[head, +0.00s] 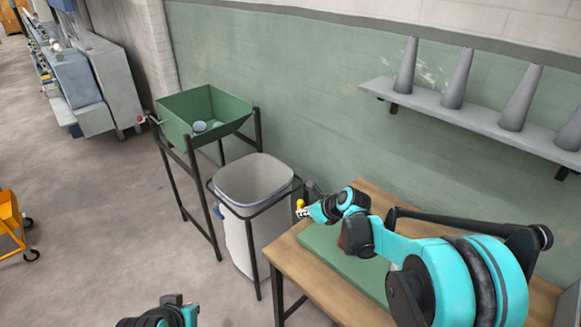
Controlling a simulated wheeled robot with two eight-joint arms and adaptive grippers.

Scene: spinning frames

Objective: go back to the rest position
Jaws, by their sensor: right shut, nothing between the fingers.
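My right arm reaches in from the lower right over a wooden table. Its gripper (302,209) is small in the picture, shut and empty, above the table's far left corner, close to the grey bin. Of my left arm only a teal and black part shows at the bottom edge; its gripper cannot be made out.
The wooden table (290,256) carries a green mat (327,252). Left of it stand a grey bin (243,212) in a black frame and a green hopper (188,106) on legs. A shelf with grey cones (456,80) is on the wall.

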